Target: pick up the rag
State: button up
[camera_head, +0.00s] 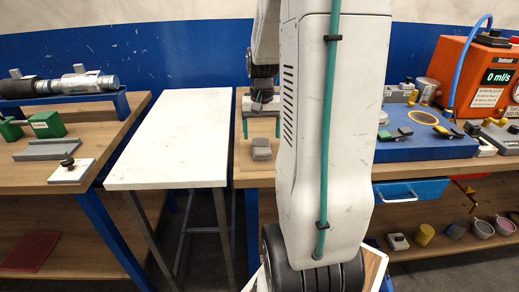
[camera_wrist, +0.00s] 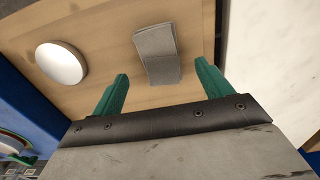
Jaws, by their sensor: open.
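The rag (camera_head: 261,149) is a small grey folded pad lying on the wooden bench top, just right of the white table in the head view. It also shows in the wrist view (camera_wrist: 157,54) as a grey folded strip on the wood. My gripper (camera_head: 261,130) is open above the rag, its green fingers pointing down. In the wrist view my gripper (camera_wrist: 162,84) has its two green fingers apart, with the rag beyond the tips and between their lines. The fingers do not touch the rag.
A white round object (camera_wrist: 61,64) sits on the wood left of the rag in the wrist view. The white table (camera_head: 172,135) is bare. A blue board (camera_head: 425,140) and an orange meter box (camera_head: 478,75) stand right of my arm.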

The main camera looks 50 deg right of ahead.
aim_at(261, 145)
notch_tip(261, 145, down, 6)
jog(key=shift+w+r, duration=0.1)
jog(key=shift+r, duration=0.1)
jog(key=c, duration=1.1)
jog(key=shift+r, duration=0.1)
jog(key=shift+r, duration=0.5)
jog(key=r, duration=0.1)
jog(key=s+r, duration=0.1)
jog(key=shift+s+r, duration=0.1)
jog(key=shift+r, duration=0.2)
jog(key=s, duration=0.5)
jog(key=s+a+r, duration=0.1)
jog(key=s, duration=0.8)
jog(key=shift+s+a+r, duration=0.15)
jog(key=shift+s+a, duration=0.1)
jog(key=shift+s, duration=0.1)
